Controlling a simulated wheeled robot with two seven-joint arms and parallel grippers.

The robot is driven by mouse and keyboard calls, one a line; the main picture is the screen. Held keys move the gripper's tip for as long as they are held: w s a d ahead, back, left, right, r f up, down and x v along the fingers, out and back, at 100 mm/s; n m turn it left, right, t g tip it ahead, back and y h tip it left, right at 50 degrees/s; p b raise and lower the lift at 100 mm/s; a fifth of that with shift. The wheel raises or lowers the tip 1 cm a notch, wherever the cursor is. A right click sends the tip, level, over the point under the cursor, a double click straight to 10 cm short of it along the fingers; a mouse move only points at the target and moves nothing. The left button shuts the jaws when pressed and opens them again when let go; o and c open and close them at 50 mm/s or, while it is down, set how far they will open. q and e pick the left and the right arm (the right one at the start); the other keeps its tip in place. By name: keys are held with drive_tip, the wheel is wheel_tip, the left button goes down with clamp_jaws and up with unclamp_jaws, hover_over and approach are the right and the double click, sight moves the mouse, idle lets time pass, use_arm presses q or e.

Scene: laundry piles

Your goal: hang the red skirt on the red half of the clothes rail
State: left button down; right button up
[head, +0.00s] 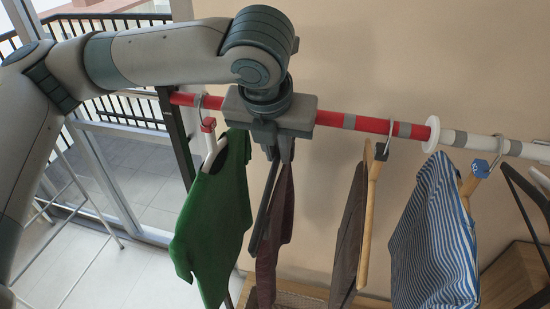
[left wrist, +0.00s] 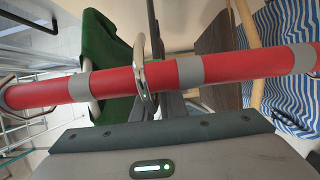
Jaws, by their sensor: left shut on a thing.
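The red skirt (head: 284,235), dark maroon, hangs below my left gripper (head: 273,155), which is shut on it at the top, at the rail. The fingers and wrist hide its hanger in the head view. The red half of the clothes rail (head: 360,123) runs behind the gripper, up to a white disc (head: 432,134). In the left wrist view, a metal hook (left wrist: 141,65) is around the red rail (left wrist: 115,83) between grey bands, just in front of the fingers. I cannot tell whether its weight rests on the rail. My right gripper is not in view.
A green shirt (head: 215,215) hangs left of the skirt on the red half. A brown garment (head: 348,235) on a wooden hanger hangs to its right, with a gap between. A blue-striped garment (head: 435,235) hangs from the white half (head: 465,140).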

use_arm(q)
drive_tip(key=shift+f, duration=1.1)
drive_tip(key=c, duration=1.7)
unclamp_jaws()
drive_tip(key=shift+f, duration=0.1)
drive_tip(key=shift+s, duration=0.1)
drive_tip(key=shift+b, duration=0.3)
drive_tip(key=shift+b+v, duration=1.45)
drive_tip(key=shift+v, duration=7.3)
